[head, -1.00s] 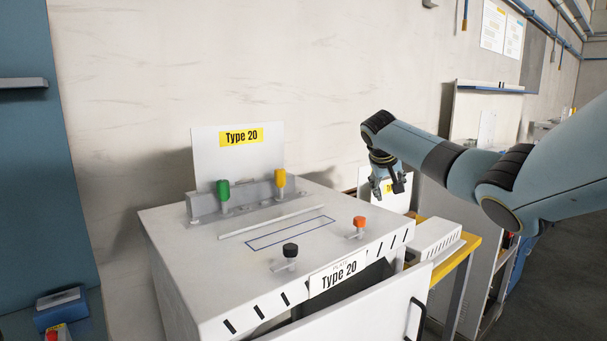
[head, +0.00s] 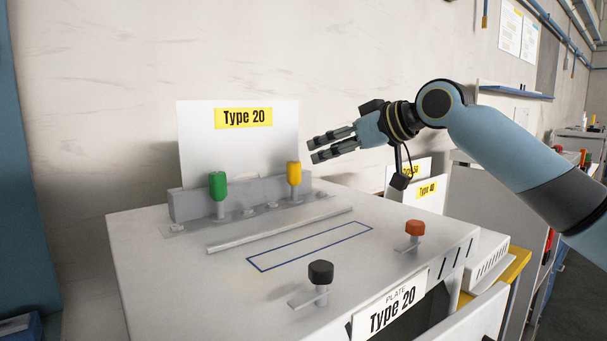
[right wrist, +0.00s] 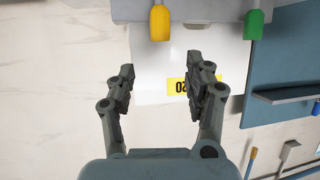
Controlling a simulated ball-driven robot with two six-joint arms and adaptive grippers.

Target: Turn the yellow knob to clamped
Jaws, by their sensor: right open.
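The yellow knob (head: 294,174) stands upright on the grey bracket (head: 240,196) at the back of the white Type 20 station. It also shows at the top of the right wrist view (right wrist: 160,22), ahead of the fingertips. My right gripper (head: 312,149) reaches in from the right, just right of and slightly above the knob in the head view. Its two fingers are apart and empty, and in the right wrist view (right wrist: 161,75) the knob lies beyond the gap between them. My left gripper is not in view.
A green knob (head: 218,187) stands left of the yellow one. The Type 20 sign (head: 240,150) rises behind the bracket.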

